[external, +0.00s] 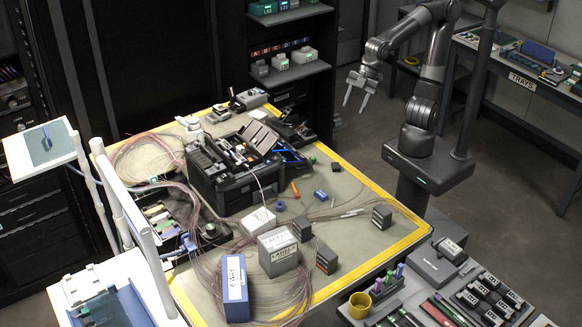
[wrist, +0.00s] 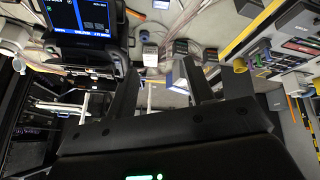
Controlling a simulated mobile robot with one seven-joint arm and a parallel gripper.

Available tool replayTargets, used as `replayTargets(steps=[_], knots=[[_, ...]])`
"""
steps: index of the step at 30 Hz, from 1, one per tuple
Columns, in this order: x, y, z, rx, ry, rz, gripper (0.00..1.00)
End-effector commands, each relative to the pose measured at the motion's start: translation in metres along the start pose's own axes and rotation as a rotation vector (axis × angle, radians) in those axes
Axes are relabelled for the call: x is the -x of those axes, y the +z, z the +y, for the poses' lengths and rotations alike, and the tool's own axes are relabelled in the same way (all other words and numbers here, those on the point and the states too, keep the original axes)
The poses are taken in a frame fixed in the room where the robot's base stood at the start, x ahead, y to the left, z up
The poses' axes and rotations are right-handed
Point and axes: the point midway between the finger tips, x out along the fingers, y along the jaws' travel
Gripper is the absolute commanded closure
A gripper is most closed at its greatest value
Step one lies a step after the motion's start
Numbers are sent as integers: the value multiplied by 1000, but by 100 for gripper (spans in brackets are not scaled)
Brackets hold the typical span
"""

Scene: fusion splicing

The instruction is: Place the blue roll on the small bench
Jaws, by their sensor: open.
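My gripper (external: 356,97) is open and empty, in the air beyond the table's back right edge, well apart from the roll. Its two dark fingers stand apart in the wrist view (wrist: 160,75). A small white raised stand (external: 14,152) with a grey-green top is at the far left and bears a dark blue upright piece. I cannot tell whether it is the small bench.
The black splicer (external: 237,180) stands mid-table. A bench labelled TRAYS (external: 522,81) is at the back right. A tool table (external: 430,266) is at the front right.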

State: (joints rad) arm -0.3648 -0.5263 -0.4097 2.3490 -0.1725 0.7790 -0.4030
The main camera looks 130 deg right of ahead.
Motion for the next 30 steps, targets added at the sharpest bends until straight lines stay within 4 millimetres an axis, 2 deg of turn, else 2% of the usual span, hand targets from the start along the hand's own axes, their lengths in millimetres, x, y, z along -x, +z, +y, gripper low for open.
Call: replayTargets(steps=[1,6,15,18,23,27,30], knots=[[-15,-4,5,63,-3,-8,52],[-60,-14,28,292,21,-22,52],[-128,-29,58,752,113,-78,52],[-143,-36,67,918,156,-103,52],[-157,-50,80,1202,236,-152,52],[-159,-68,89,1459,321,-200,52],[-153,-85,93,1645,392,-239,52]])
